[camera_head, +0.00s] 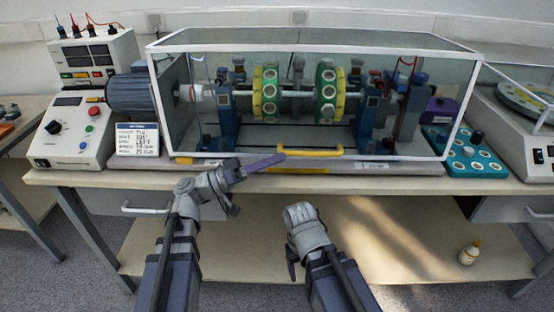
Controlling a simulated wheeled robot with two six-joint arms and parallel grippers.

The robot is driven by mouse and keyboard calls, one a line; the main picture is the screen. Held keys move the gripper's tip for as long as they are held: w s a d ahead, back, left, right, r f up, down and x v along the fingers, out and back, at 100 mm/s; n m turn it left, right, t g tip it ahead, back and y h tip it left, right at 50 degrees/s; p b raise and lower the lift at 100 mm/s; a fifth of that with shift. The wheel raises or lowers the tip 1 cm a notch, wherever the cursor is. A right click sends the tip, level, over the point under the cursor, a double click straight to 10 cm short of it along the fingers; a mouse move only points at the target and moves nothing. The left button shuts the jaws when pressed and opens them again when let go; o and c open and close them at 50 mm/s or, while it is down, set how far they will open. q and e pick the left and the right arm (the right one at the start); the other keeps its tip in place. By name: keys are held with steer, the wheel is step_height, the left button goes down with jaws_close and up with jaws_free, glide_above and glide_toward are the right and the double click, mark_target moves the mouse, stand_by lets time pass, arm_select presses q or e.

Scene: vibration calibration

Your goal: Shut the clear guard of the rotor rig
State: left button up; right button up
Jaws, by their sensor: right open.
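The clear guard (400,42) is a white-framed box over the rotor rig, and its front lower edge appears down at the base. A yellow handle (310,152) is on the low front. Inside are two green and yellow discs (326,92) on a horizontal shaft, between blue supports. My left gripper (250,172) is in front of the guard's lower front edge, left of the handle. A long purple piece extends from it toward the handle; I cannot tell whether it is a finger or a held thing. My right gripper (301,222) is open, lower, before the bench front.
A control box (72,128) with knobs and a small display card (137,139) stand left of the rig. A teal tray (466,152) and a white machine (520,125) stand right. A small bottle (469,253) is on the lower shelf.

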arm_select(q)
steer(key=shift+a, duration=0.1)
steer(key=w+f+b+v, duration=0.1)
steer(key=b+v, duration=0.2)
steer(key=v, duration=0.5)
steer(key=shift+a, duration=0.35)
stand_by(0.3)
stand_by(0.6)
steer(key=shift+f, duration=0.1)
